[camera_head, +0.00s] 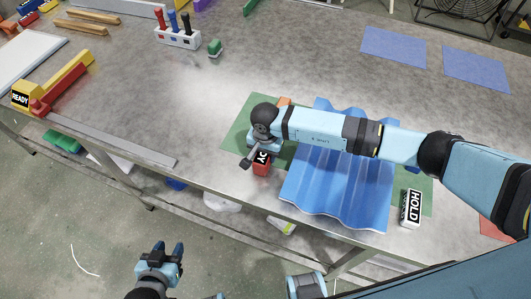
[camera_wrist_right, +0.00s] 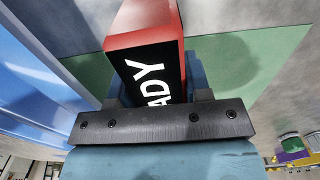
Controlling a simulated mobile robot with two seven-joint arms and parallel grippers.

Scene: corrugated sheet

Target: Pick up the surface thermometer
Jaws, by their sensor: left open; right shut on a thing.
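A red block with a black label, its white letters ending in "ADY" (camera_wrist_right: 150,50), stands between the fingers of my right gripper (camera_wrist_right: 155,88) in the right wrist view. In the head view the red block (camera_head: 262,168) is at the front of the green mat (camera_head: 237,128), left of the blue corrugated sheet (camera_head: 335,190), partly hidden by my right gripper (camera_head: 258,155). That gripper is shut on it. I cannot tell whether this block is the surface thermometer. My left gripper (camera_head: 170,252) is open and empty, in front of the table over the floor.
A white HOLD block (camera_head: 411,208) stands right of the sheet. A red and yellow piece with a READY sign (camera_head: 20,99) is at the left. Mid-left table (camera_head: 150,100) is clear.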

